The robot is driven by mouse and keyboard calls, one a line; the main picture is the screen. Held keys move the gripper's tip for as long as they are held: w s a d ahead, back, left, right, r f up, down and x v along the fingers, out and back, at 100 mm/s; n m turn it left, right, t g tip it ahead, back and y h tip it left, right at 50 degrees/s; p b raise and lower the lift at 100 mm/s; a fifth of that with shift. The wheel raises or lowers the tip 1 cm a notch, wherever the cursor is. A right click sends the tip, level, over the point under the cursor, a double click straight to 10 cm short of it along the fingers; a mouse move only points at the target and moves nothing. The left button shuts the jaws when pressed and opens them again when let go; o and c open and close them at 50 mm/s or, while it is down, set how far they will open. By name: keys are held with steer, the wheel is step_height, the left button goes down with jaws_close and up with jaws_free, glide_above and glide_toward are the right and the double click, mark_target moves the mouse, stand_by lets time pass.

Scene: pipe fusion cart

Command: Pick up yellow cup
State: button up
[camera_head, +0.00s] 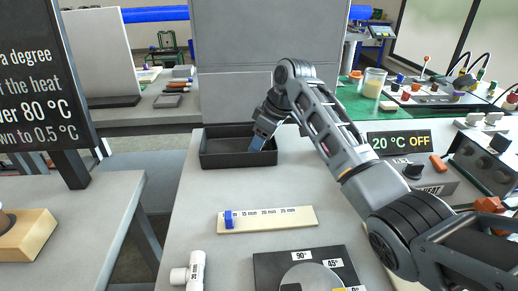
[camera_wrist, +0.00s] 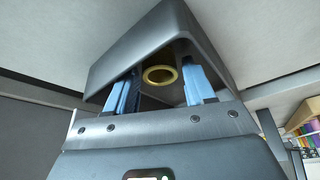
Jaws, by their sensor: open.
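A yellow ring-shaped rim (camera_wrist: 160,75), which looks like the yellow cup, shows in the wrist view inside a black open box. My gripper (camera_wrist: 163,88) is open, and its blue fingers reach into the box on either side of the yellow rim, apart from it. In the head view my gripper (camera_head: 257,144) points down into the right part of the black box (camera_head: 225,160) on the grey table. The yellow thing is hidden there by the box wall and my gripper.
A board with a blue slider (camera_head: 275,219), a white pipe fitting (camera_head: 190,272) and a dark plate with angle labels (camera_head: 328,258) lie nearer on the table. A heater control with a "20 °C OFF" sign (camera_head: 399,142) stands at right. The table between box and board is clear.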

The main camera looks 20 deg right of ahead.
steer(key=shift+f, duration=0.1)
steer(key=shift+c, duration=0.3)
steer(key=c, duration=0.8)
steer(key=shift+r, duration=0.2)
steer(key=shift+r, duration=0.55)
step_height(320, 180, up, 3)
steer(key=shift+w+f, duration=0.1)
steer(key=shift+f, duration=0.1)
steer(key=s+d+r, duration=0.6)
steer(key=d+r, duration=0.1)
steer(key=d, duration=0.3)
